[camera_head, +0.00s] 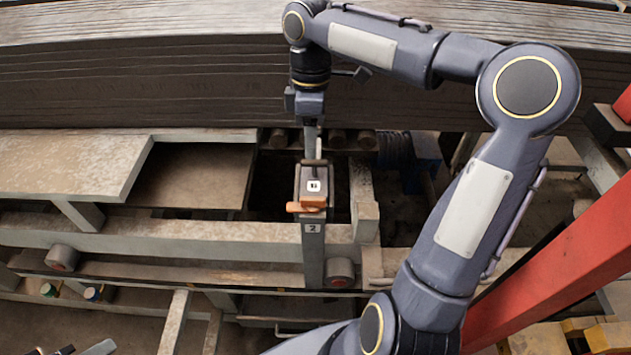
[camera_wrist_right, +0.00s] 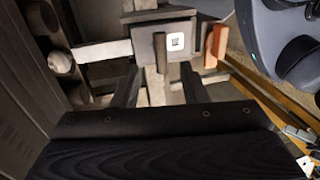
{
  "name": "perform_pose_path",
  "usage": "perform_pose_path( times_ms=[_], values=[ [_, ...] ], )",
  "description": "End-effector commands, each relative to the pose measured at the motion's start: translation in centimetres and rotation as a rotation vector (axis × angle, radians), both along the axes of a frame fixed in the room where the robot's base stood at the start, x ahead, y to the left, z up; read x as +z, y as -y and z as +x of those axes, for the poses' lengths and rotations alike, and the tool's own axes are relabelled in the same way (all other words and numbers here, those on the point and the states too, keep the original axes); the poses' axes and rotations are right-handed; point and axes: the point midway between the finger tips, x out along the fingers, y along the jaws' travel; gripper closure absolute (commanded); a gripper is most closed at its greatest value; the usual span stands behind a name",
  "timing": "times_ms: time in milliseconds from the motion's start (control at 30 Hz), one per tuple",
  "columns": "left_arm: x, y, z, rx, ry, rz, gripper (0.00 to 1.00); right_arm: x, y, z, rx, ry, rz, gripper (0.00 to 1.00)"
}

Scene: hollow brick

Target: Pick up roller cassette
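The roller cassette (camera_head: 313,182) is a grey block with a white label on top, an orange piece (camera_head: 306,207) at its near end and a "2" mark on the front below. It sits in the frame's middle gap. My right gripper (camera_head: 313,150) is above its far end, pointing down. In the wrist view, the two dark fingers (camera_wrist_right: 161,84) are apart, with a dark upright bar and pale metal showing between and beyond them. The cassette's label (camera_wrist_right: 176,41) shows just beyond. I see no clear grip on anything; contact cannot be told. My left gripper is not in view.
A stack of long grey boards (camera_head: 150,80) stands behind the frame. Metal plates (camera_head: 70,165) and a long beam (camera_head: 180,237) lie left of the cassette. A red beam (camera_head: 570,250) slants at the right. Short rollers (camera_head: 339,272) sit along the near beam.

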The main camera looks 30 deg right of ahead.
Motion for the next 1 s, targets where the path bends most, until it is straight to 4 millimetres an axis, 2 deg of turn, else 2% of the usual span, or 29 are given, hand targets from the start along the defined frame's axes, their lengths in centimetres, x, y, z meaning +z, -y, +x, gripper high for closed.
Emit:
perform_pose_path(
  times_ms=[100, 233, 500, 800, 1000],
  values=[
    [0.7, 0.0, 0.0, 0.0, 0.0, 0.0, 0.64, -1.6, 0.3, -0.8, -0.001, -0.006, 0.0, 0.61],
    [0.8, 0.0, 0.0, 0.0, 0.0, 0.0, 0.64, -3.1, 0.1, -0.9, -0.001, -0.001, 0.0, 0.61],
    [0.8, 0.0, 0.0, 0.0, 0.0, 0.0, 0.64, -3.6, 0.0, -1.0, -0.002, 0.0, 0.001, 0.61],
    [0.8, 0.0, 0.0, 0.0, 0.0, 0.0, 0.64, -3.6, 0.0, -1.0, -0.002, 0.0, 0.001, 0.99],
    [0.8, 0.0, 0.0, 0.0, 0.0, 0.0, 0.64, -3.5, 0.0, -1.0, -0.002, 0.0, 0.001, 1.0]
  ],
)
